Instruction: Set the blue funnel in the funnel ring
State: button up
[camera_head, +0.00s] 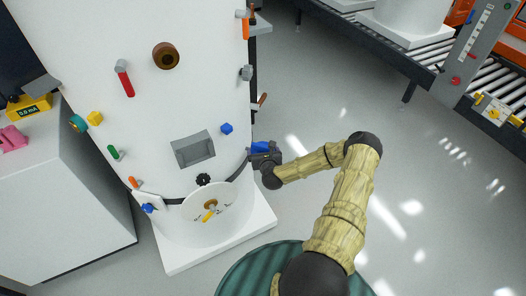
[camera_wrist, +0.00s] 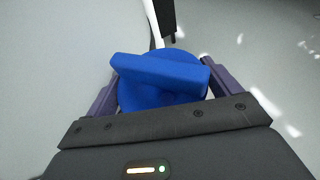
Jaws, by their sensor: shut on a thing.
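My gripper (camera_head: 265,157) is at the right side of the white tank (camera_head: 205,95), level with its dark band. It is shut on the blue funnel (camera_head: 261,147). In the wrist view the funnel (camera_wrist: 160,78) shows as a round blue body with a thick bar across its top, between the two purple fingers of my gripper (camera_wrist: 160,92). The bar is slightly tilted in the picture. The funnel's underside is hidden. I cannot make out the funnel ring for sure in either view. Whether the funnel touches the tank cannot be told.
The tank carries a brown port (camera_head: 166,56), a red-handled valve (camera_head: 125,80), a grey box (camera_head: 193,150), a blue knob (camera_head: 226,128) and a dial (camera_head: 209,210). A grey cabinet (camera_head: 60,180) stands left. A roller conveyor (camera_head: 400,50) runs at the back right. The floor right of the tank is clear.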

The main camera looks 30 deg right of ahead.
jog(key=shift+f, duration=0.15)
jog(key=o, duration=0.7)
jog(key=v, duration=1.7)
jog(key=shift+s+b, duration=0.2)
jog(key=shift+b, duration=0.2)
